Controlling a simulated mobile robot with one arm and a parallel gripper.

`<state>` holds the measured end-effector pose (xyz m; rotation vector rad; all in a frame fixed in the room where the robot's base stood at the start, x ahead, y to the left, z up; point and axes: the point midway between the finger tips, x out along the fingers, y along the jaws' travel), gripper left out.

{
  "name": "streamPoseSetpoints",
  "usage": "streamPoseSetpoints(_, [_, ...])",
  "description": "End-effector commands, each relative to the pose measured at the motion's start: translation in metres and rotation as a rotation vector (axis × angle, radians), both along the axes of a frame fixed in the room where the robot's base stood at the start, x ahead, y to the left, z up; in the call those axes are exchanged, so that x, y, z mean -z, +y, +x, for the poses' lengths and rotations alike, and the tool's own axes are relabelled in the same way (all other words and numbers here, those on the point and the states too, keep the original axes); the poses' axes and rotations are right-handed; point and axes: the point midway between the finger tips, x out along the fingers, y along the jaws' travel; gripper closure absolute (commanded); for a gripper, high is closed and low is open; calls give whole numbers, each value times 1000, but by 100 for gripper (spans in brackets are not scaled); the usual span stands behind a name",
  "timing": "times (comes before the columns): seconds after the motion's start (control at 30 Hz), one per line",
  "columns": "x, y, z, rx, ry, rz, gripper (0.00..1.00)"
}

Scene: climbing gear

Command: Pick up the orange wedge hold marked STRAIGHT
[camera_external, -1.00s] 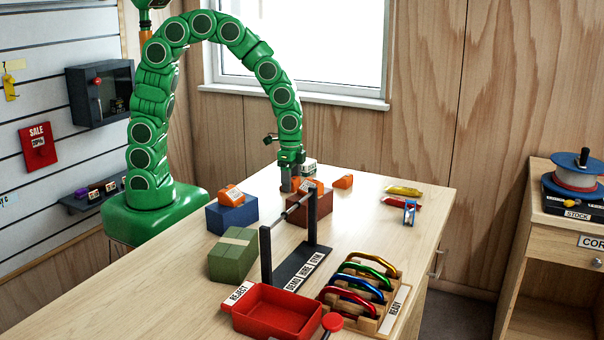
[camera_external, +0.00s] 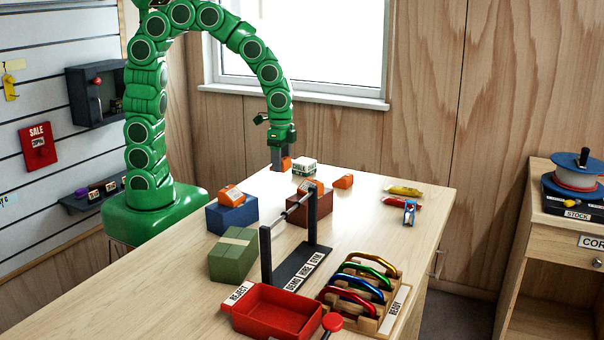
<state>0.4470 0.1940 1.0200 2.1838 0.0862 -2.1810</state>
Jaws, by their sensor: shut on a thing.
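My gripper (camera_external: 278,160) is at the far edge of the table, shut on a small orange hold (camera_external: 287,163). The fingers hide part of this hold, and I cannot read a mark on it. I cannot tell whether it touches the table or hangs just above it. Other orange wedge holds show: one on the blue box (camera_external: 231,195), one on the brown-red box (camera_external: 313,187), and one on the bare table (camera_external: 343,181). Their marks are too small to read.
A small white-and-green box (camera_external: 304,166) stands just right of my gripper. A dark stand with a bar (camera_external: 290,250), a green box (camera_external: 233,255), a red tray (camera_external: 277,311) and a rack of coloured carabiners (camera_external: 395,310) stand nearer.

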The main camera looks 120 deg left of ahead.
Motion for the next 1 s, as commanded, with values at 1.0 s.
streamPoseSetpoints(1.0, [-63,-42,-98,0,1,0,70])
